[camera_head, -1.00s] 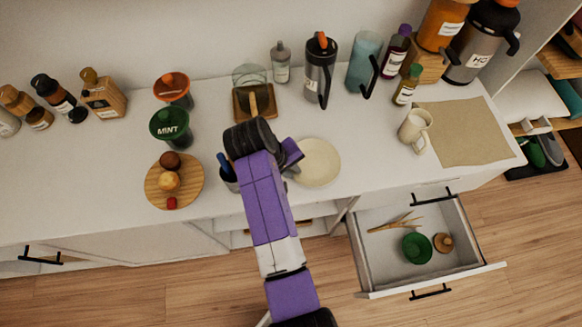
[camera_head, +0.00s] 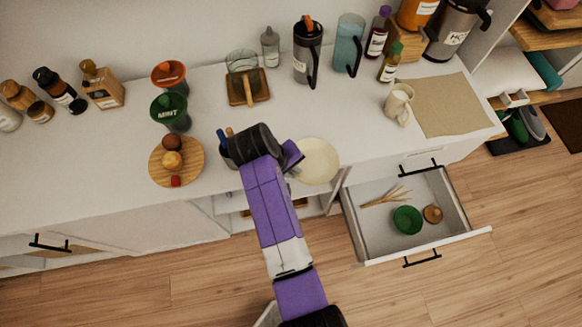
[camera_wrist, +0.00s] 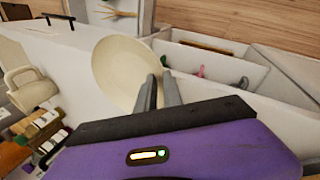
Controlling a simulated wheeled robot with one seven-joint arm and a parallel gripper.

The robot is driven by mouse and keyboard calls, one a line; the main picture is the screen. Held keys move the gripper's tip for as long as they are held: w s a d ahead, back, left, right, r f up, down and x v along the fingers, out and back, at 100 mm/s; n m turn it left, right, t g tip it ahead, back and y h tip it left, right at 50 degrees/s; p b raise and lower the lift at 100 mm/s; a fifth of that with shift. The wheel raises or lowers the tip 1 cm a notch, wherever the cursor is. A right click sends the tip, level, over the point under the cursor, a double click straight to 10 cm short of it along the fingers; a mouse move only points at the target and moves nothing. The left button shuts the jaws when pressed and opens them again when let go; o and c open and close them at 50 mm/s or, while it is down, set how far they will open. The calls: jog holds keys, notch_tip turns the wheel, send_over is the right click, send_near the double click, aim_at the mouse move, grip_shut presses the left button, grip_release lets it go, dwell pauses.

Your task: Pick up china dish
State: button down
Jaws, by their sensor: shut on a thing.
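The china dish (camera_head: 319,161) is a round cream plate at the front edge of the white counter in the head view. It also shows in the wrist view (camera_wrist: 122,70), where it looks tilted. My gripper (camera_wrist: 158,92) is shut on the dish's rim, with the two grey fingertips close together at its edge. In the head view my purple wrist hides the fingers and the dish's left edge. I cannot tell from the head view how far the dish is above the counter.
An open drawer (camera_head: 366,238) holds a green bowl (camera_head: 407,220), a wooden item and sticks. A round wooden board (camera_head: 157,177) bears small foods at left. A cream mug (camera_head: 398,103) stands beside a beige mat (camera_head: 452,105). Bottles and flasks line the back. Compartments show below the dish.

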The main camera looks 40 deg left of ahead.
jog(key=shift+f, duration=0.1)
jog(key=c, duration=1.4)
grip_release()
jog(key=shift+s, duration=0.1)
jog(key=d+v, duration=0.1)
jog(key=v, duration=0.7)
jog(key=shift+a+b, duration=0.3)
jog(key=shift+a, duration=0.1)
